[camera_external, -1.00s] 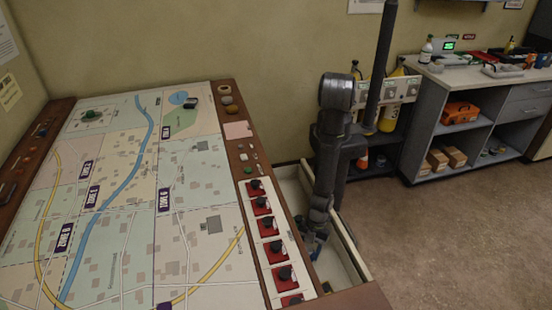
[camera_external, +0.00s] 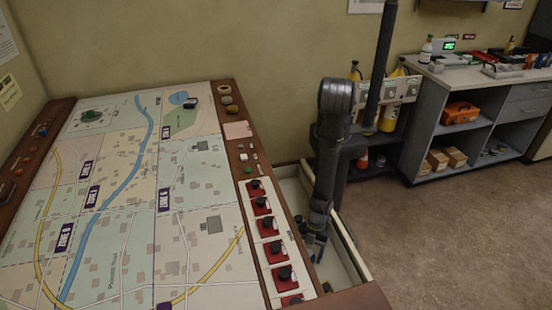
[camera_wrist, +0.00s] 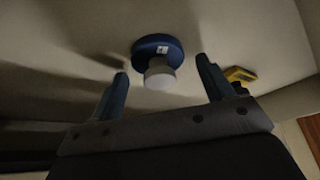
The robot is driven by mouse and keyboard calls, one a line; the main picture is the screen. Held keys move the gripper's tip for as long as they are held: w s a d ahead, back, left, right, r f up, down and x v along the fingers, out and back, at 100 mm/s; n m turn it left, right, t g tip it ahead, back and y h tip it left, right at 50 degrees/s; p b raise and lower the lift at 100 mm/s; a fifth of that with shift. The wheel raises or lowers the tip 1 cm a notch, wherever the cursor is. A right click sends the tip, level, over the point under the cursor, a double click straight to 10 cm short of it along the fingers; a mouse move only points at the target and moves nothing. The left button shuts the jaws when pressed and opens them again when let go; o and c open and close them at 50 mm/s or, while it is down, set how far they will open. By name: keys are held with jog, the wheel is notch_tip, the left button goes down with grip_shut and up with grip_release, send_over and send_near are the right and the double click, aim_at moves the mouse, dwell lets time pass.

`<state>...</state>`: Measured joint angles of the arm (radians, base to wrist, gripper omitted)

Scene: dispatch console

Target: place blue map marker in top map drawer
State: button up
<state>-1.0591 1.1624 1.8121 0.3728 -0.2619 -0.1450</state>
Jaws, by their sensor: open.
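The blue map marker (camera_wrist: 156,52) shows in the wrist view as a round blue base with a pale knob, on the light floor of the open drawer (camera_wrist: 55,52). My gripper (camera_wrist: 162,82) is open, its two fingers apart with the marker between and just beyond them, not held. In the external view my gripper (camera_external: 315,243) is down inside the open drawer (camera_external: 348,262) at the right side of the map table. The marker cannot be made out there.
A small yellow item (camera_wrist: 240,75) lies in the drawer beyond my right finger. The map table (camera_external: 210,250) with its row of red switch panels (camera_external: 268,227) borders the drawer on the left. A grey shelf unit (camera_external: 455,120) stands at the back right. Floor to the right is clear.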

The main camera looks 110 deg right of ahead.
jog(key=v, duration=1.2)
jog(key=shift+f, duration=0.1)
jog(key=x, duration=1.2)
jog(key=shift+r, duration=0.2)
